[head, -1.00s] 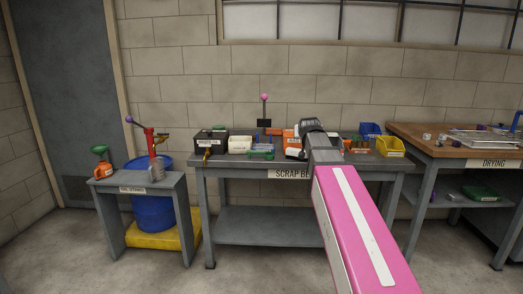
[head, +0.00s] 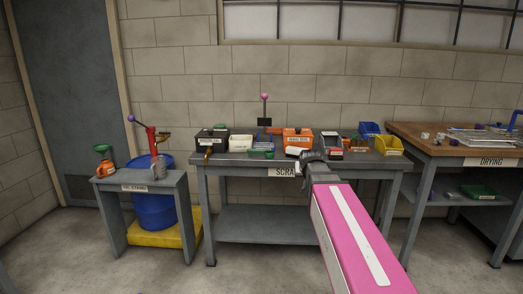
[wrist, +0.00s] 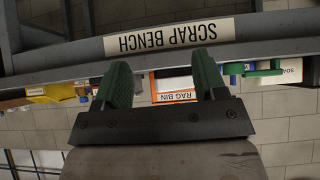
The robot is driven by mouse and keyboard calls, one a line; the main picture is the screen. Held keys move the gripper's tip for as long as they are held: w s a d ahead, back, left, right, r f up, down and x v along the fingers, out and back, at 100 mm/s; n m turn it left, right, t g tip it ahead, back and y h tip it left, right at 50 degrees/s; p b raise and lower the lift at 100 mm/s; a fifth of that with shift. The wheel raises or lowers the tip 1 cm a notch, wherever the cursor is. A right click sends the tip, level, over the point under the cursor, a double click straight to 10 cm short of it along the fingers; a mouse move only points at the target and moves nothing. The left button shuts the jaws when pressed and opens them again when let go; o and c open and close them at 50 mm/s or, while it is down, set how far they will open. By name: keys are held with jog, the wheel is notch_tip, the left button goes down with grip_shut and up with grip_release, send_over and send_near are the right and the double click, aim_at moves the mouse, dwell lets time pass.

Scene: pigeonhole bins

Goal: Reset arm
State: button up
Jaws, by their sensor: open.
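My gripper shows in the wrist view (wrist: 162,85) with its two green fingers spread apart and nothing between them. The wrist picture is upside down. The scrap bench's label and front edge (wrist: 70,53) lie beyond the fingers. In the head view my pink arm reaches up from the lower right to the front edge of the scrap bench (head: 235,160). The gripper's fingers are hidden there behind my wrist.
On the bench stand a black bin (head: 212,141), a cream bin (head: 242,144), an orange rag bin (head: 297,141), a blue bin (head: 369,129) and a yellow bin (head: 389,145). A small stand (head: 140,182) is left, a drying table (head: 440,150) right.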

jog(key=s+f+g, duration=0.8)
jog(key=s+f, duration=1.5)
jog(key=f, duration=0.1)
jog(key=shift+s+f+g+y, duration=0.15)
jog(key=shift+f+g+y, duration=0.05)
jog(key=shift+g+y, duration=0.1)
